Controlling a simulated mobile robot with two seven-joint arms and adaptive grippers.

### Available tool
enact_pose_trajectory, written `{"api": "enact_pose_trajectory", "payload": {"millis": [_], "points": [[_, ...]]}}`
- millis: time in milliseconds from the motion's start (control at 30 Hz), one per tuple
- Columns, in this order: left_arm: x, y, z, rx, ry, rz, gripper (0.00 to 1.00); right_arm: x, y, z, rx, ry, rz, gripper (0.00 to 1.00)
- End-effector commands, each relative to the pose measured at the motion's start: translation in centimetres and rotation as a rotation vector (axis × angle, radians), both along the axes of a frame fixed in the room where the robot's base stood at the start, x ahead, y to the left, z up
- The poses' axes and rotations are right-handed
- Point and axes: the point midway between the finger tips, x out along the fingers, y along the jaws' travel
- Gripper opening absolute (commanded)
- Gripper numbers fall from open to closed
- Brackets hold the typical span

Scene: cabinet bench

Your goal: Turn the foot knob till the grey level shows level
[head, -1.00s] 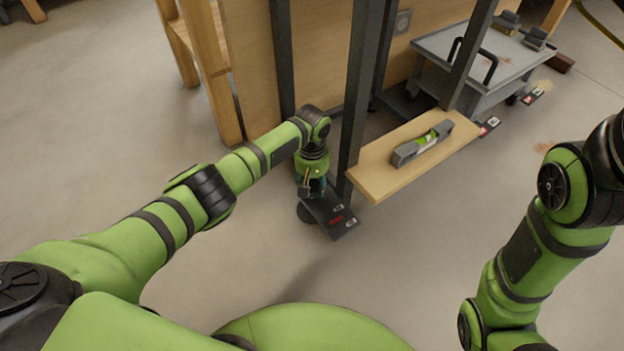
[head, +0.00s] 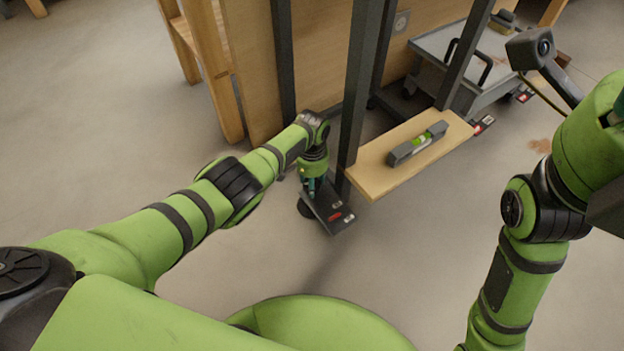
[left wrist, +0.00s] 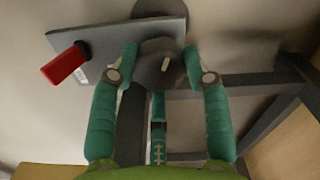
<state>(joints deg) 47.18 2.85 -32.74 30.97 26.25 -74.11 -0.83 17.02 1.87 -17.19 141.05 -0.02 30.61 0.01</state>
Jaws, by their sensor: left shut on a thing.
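The grey level (head: 417,144), with a bright green vial, lies on the wooden shelf (head: 378,178); its bubble is too small to read. My left gripper (head: 313,188) reaches down beside the shelf's dark post, low over a dark foot plate. In the left wrist view my left gripper (left wrist: 160,62) has its teal fingers on both sides of the round dark foot knob (left wrist: 158,74), which bears a pale mark, and is shut on it. In the head view the knob is hidden by the gripper. My right arm is at the right; its gripper does not show.
The dark foot plate (head: 325,207) has a red part (left wrist: 64,65) sticking out in the left wrist view. Dark posts (head: 358,90) rise close to my left gripper. A grey cart (head: 455,65) stands behind the shelf. The floor in front is clear.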

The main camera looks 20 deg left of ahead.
Motion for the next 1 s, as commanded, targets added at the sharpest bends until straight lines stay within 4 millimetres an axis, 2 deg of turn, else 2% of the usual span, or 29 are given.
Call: {"api": "enact_pose_trajectory", "payload": {"millis": [400, 967, 1000], "points": [[-0.12, 0.01, -0.14, 0.0, 0.002, -0.193, 0.15, 0.0, -0.01, -0.04, 0.001, 0.0, 0.001, 0.63], [-0.1, 0.03, -0.14, 0.001, 0.002, -0.22, 0.15, 0.12, 0.01, -0.13, 0.0, 0.005, 0.001, 0.63], [-0.1, 0.03, -0.14, 0.001, 0.002, -0.22, 0.6, 0.12, 0.0, -0.13, 0.0, 0.005, 0.001, 0.63]]}}
